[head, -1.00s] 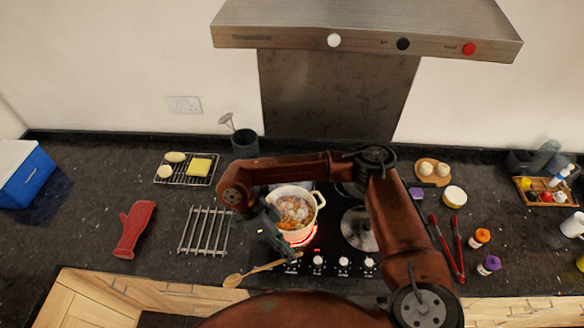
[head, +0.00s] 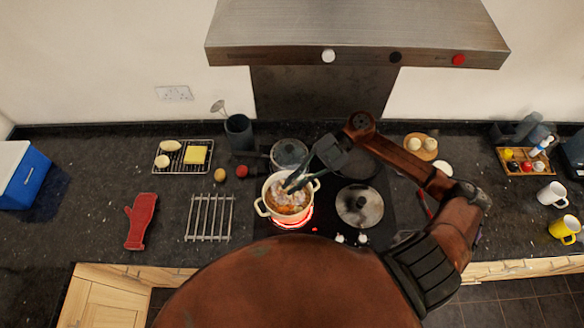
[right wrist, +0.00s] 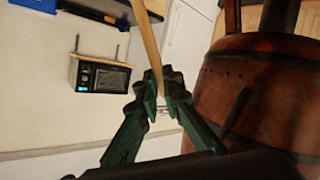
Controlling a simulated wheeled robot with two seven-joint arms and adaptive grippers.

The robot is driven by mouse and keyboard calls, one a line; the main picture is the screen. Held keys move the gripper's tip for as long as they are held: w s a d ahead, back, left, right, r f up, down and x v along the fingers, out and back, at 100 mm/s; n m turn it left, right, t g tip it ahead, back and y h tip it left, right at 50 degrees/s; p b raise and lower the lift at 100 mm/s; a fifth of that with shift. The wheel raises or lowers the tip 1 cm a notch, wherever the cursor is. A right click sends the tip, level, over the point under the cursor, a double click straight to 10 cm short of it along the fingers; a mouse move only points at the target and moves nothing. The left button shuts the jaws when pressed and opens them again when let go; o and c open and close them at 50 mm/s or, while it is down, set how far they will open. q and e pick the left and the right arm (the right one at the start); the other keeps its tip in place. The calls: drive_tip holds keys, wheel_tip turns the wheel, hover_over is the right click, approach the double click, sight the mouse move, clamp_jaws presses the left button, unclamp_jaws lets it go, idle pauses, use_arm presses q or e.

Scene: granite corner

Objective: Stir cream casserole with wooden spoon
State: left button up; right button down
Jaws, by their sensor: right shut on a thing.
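The cream casserole (head: 264,208) stands on the glowing red front left burner, holding orange and pale pieces of food. My right gripper (head: 292,184) is over the casserole, reaching in from the right. In the right wrist view my right gripper (right wrist: 158,90) is shut on the wooden spoon (right wrist: 147,40), a pale stick running up between the fingers and out of the top of the picture. In the head view I cannot make out the spoon, nor tell whether it touches the food. My left gripper is not in view.
A lidded pan (head: 289,153) stands behind the casserole, and a silver lid (head: 359,205) lies to its right. A metal rack (head: 209,218) and red oven mitt (head: 140,221) lie left. The extractor hood (head: 350,35) hangs above.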

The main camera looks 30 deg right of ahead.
drive_tip(key=shift+s+a+f+m+t+b, duration=0.65)
drive_tip(key=shift+s+f+b, duration=0.2)
drive_tip(key=shift+s+f, duration=1)
use_arm(q)
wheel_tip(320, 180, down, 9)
drive_tip(key=b, duration=0.7)
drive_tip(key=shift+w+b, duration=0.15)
drive_tip(key=shift+b, duration=0.25)
use_arm(e)
drive_tip(key=w+d+f, duration=0.2)
drive_tip(key=w+f, duration=0.2)
drive_tip(key=f, duration=0.5)
drive_tip(key=shift+w+d+f+y, duration=0.15)
drive_tip(key=shift+w+f+y, duration=0.1)
drive_tip(key=shift+f+y, duration=0.05)
